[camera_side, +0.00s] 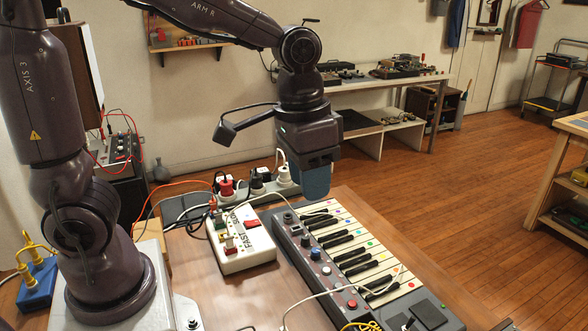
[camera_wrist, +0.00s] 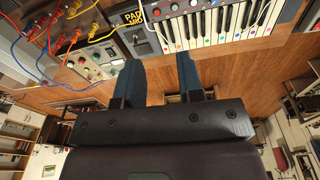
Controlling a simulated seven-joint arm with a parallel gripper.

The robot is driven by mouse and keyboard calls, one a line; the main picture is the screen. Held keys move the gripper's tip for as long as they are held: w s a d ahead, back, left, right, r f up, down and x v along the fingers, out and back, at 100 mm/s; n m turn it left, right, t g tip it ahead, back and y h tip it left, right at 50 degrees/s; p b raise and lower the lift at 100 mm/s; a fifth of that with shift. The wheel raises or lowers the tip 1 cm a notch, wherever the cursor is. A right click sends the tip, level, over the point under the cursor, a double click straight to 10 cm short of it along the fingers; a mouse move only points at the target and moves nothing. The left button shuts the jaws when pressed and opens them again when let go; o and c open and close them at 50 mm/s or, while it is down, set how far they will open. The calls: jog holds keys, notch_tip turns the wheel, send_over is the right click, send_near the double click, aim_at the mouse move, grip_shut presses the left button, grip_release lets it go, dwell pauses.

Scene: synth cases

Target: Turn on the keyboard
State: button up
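The keyboard (camera_side: 318,272) lies on the wooden table, with white and black keys marked with coloured dots. A strip of knobs and buttons, including a red one (camera_side: 352,303), runs along its left side. Which control is the power switch cannot be told. The keyboard also shows at the top of the wrist view (camera_wrist: 222,22). My gripper (camera_side: 316,188) is above the far end of the keyboard in the side view, apart from it. In the wrist view its two blue fingers (camera_wrist: 159,62) stand apart with nothing between them.
A white box with a red switch (camera_side: 240,240) sits left of the keyboard. A power strip (camera_side: 272,188) with several plugs lies behind it. Cables cross the table on the left and near the keyboard's front. Open floor (camera_side: 450,190) lies to the right.

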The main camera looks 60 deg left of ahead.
jog(key=shift+s+a+r+t, duration=0.2)
jog(key=shift+s+a, duration=0.1)
jog(key=shift+s, duration=0.15)
jog(key=shift+s+a+r+t, duration=0.15)
jog(key=shift+s+a, duration=0.15)
jog(key=shift+s, duration=0.15)
jog(key=s+a+r+n+t, duration=0.1)
jog(key=s+a+r+t, duration=0.2)
jog(key=s, duration=0.5)
jog(key=shift+a+r+t, duration=0.35)
jog(key=shift+a+r, duration=0.1)
jog(key=shift+a, duration=0.35)
dwell(0.5)
